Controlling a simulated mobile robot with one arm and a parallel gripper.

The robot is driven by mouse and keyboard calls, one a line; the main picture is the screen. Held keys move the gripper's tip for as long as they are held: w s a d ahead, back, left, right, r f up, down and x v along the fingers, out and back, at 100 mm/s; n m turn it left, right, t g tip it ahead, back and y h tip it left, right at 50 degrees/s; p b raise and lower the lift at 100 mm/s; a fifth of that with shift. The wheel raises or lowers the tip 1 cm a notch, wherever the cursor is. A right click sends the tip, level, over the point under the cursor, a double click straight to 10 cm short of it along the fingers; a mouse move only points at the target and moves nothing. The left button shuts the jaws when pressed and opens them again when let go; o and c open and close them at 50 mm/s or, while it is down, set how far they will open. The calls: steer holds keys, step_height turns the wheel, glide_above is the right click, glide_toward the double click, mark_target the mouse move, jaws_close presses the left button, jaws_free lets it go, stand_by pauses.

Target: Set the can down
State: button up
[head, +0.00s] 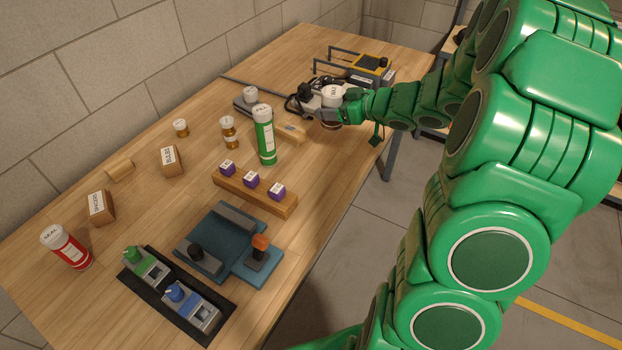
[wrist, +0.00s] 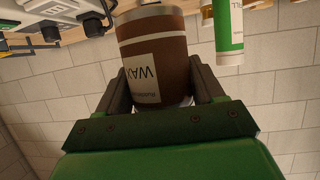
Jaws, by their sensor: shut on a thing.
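A brown can labelled "WAX" (wrist: 172,50), with pale bands, is held between the two dark jaws of my gripper (wrist: 160,80) in the wrist view. In the head view its white lid (head: 332,94) and a little of its brown lower side show around my gripper (head: 327,114). The can looks upright, near the right edge of the wooden table (head: 335,190). My gripper is shut on its side. Whether its base touches the table or hangs just above it, I cannot tell.
A dark grey device (head: 246,104) and a yellow-black device (head: 370,66) are behind. Purple cubes (head: 251,180) sit on a wooden bar. Bare wood lies near the front right edge.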

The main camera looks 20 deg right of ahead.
steer(key=s+a+f+n+g+y, duration=0.3)
steer(key=s+a+n+g, duration=0.15)
steer(key=s+a, duration=0.35)
steer(key=shift+f, duration=4)
steer(key=shift+f, duration=0.15)
steer(key=o, duration=1.3)
steer(key=shift+c, duration=0.2)
steer(key=shift+d+r, duration=0.1)
steer(key=shift+r, duration=0.1)
steer(key=v, duration=1.1)
steer(key=shift+s+d, duration=0.2)
steer(key=shift+d, duration=0.15)
